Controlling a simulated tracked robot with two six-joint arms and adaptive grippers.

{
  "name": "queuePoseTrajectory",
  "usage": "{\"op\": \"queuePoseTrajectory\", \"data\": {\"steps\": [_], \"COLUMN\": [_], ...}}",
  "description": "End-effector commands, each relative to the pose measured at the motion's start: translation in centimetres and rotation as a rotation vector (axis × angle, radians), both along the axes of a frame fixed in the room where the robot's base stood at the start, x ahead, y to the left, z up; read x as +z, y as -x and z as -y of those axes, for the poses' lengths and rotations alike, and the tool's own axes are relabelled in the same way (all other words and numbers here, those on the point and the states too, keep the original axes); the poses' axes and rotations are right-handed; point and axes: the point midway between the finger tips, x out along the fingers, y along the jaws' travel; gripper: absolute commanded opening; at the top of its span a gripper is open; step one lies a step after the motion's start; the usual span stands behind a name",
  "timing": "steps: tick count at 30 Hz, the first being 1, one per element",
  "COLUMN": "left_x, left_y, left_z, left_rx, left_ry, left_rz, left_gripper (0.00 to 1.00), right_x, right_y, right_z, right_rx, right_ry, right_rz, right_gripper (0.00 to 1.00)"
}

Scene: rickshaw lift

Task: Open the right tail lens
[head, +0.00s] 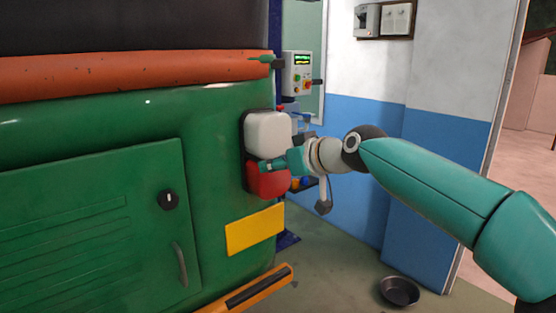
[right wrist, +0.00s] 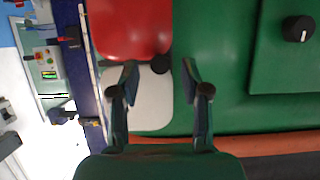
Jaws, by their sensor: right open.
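The right tail lamp on the green rickshaw's rear corner has a white upper lens (head: 268,130) and a red lower lens (head: 268,184). In the right wrist view, turned upside down, the red lens (right wrist: 130,28) is above and the white lens (right wrist: 150,112) below. A dark round piece (right wrist: 160,65) sits at the seam between them. My right gripper (head: 268,165) is at the lamp's front, close to that seam. In the wrist view the right gripper (right wrist: 158,80) is open, with its fingers apart on either side of the dark piece. Contact cannot be told. My left gripper is not in view.
The green rear door (head: 90,235) has a black knob (head: 168,199) and a handle. A yellow plate (head: 255,229) is below the lamp. A control box (head: 297,74) stands behind. A metal bowl (head: 399,291) lies on the floor. The floor right of the rickshaw is mostly clear.

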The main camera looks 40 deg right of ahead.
Motion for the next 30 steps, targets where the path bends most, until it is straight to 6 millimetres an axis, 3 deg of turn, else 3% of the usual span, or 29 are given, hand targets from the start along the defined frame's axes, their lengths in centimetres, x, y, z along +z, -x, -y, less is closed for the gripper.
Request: {"op": "queuePoseTrajectory", "data": {"steps": [12, 14, 21, 28, 29, 30], "left_x": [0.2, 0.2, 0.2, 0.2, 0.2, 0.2], "left_y": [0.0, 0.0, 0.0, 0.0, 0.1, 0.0], "left_z": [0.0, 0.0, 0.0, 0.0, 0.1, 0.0], "left_rx": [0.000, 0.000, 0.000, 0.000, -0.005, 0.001], "left_ry": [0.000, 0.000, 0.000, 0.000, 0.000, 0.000], "left_rz": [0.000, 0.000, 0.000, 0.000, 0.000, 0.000], "left_gripper": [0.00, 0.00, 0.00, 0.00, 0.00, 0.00], "right_x": [-0.4, -0.4, -0.4, -0.4, -0.4, -0.4], "right_y": [-0.9, -0.9, -0.9, -0.8, -0.8, -0.8], "right_z": [-0.1, -0.1, 0.0, 0.0, 1.2, 0.6], "right_rx": [-0.001, -0.001, -0.001, -0.001, -0.010, -0.004], "right_ry": [0.000, 0.000, 0.000, 0.000, -0.002, -0.001], "right_rz": [0.001, 0.001, 0.001, 0.001, 0.000, 0.001], "right_gripper": [0.47, 0.40, 0.00, 0.00, 0.00, 0.00]}}
